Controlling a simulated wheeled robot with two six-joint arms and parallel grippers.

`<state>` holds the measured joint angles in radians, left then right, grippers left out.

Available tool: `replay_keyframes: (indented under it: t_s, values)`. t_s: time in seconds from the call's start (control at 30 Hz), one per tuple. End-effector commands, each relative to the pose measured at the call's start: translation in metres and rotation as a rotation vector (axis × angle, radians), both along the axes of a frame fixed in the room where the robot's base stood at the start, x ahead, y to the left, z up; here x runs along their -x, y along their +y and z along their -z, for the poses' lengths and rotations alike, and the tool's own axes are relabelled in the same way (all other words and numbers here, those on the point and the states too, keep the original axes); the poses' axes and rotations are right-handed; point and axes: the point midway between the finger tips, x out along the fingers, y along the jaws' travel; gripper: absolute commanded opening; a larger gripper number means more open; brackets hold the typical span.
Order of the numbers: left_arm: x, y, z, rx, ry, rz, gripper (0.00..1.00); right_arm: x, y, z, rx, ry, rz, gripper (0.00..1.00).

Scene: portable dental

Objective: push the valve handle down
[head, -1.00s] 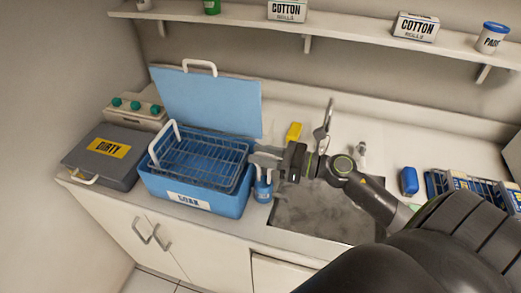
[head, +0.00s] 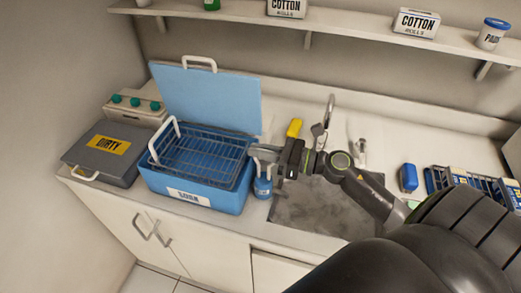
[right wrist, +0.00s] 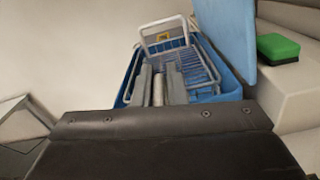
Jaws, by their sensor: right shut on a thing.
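My right gripper (head: 262,153) is at the right side of the blue soak tub (head: 195,200), by its upper rim. In the right wrist view, its two grey fingers (right wrist: 159,85) stand on either side of a light grey bar (right wrist: 158,91). The gripper is shut on this bar, which appears to be the valve handle. The fingers and gripper body hide most of the handle, and its angle is hard to tell. My left gripper is not in view.
A wire basket (head: 205,152) sits in the tub, with the light blue lid (head: 210,100) upright behind. A grey DIRTY box (head: 85,158) is left of the tub; the sink (head: 320,215) is right.

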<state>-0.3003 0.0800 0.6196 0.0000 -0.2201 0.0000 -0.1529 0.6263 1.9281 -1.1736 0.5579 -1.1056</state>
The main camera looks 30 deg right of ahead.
Motion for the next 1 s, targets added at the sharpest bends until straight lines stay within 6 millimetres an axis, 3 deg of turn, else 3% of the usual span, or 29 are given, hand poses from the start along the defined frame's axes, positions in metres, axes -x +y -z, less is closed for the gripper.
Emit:
replay_keyframes:
  t_s: [0.37,0.7,0.73,0.87,1.0]
  values:
    - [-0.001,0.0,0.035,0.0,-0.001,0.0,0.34,0.001,0.001,0.034,-0.004,0.003,-0.004,0.0]
    - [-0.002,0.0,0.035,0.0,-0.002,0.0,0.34,0.002,0.0,0.036,-0.002,0.008,-0.005,0.0]
    - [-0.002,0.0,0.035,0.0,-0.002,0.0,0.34,0.002,0.0,0.037,-0.003,0.009,-0.004,0.13]
    - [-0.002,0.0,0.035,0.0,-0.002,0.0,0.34,0.001,0.0,0.036,-0.002,0.007,-0.003,0.3]
    - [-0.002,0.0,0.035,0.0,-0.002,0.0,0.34,0.001,0.0,0.035,-0.001,0.005,-0.003,0.32]
